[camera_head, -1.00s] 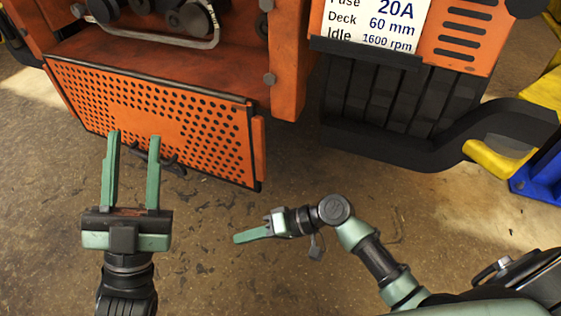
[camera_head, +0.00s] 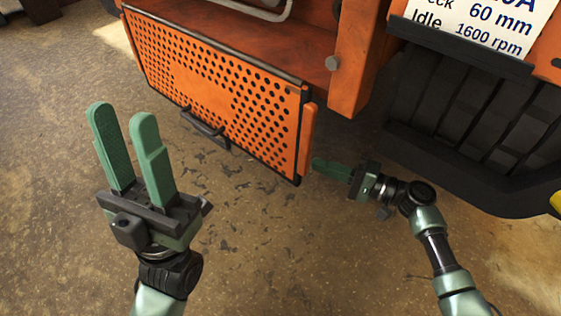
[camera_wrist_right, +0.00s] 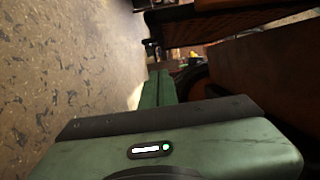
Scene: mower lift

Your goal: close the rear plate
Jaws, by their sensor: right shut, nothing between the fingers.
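The rear plate (camera_head: 215,85) is an orange perforated panel with a black rim, hanging slanted below the mower's open compartment. Its dark handle (camera_head: 203,128) sits at the lower edge. My left gripper (camera_head: 122,112) is open and empty, its green fingers apart, to the left of the handle and nearer me, not touching the plate. My right gripper (camera_head: 318,163) is shut and empty, its tips just right of the plate's lower right corner. I cannot tell whether they touch it. In the right wrist view, the right gripper (camera_wrist_right: 158,75) shows its fingers together.
An orange post (camera_head: 357,60) of the mower stands right of the plate. A black ribbed part (camera_head: 460,110) sits at the right, under a white label (camera_head: 490,22). The stained concrete floor (camera_head: 260,240) is clear between my arms.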

